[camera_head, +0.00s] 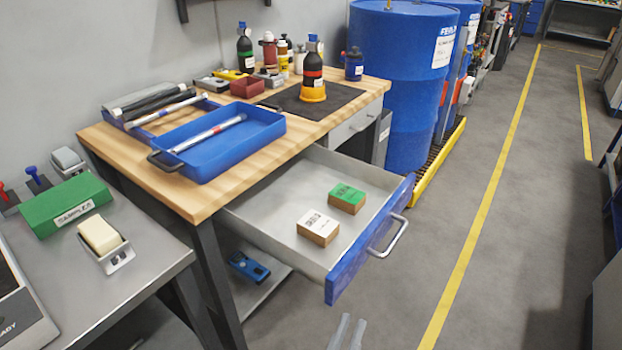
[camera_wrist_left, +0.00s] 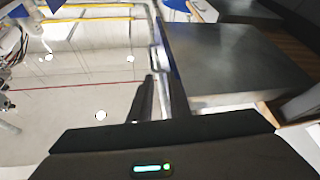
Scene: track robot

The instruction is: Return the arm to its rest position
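My left gripper (camera_head: 347,328) shows at the bottom edge of the head view as two pale grey fingers with a narrow gap between them. It looks open and empty. It is over the floor, in front of the open drawer and apart from it in the picture. In the left wrist view, dark finger parts (camera_wrist_left: 158,95) show near the middle, with nothing seen between them. The rest of the left arm is out of the head view. My right gripper is not in view.
A blue-fronted drawer (camera_head: 372,235) stands pulled out, holding a green-topped box (camera_head: 347,197) and a white-topped box (camera_head: 318,227). A wooden workbench (camera_head: 225,190) and grey side table (camera_head: 150,255) stand left. Blue drums (camera_head: 400,90) stand behind. The floor (camera_head: 500,230) at right is clear.

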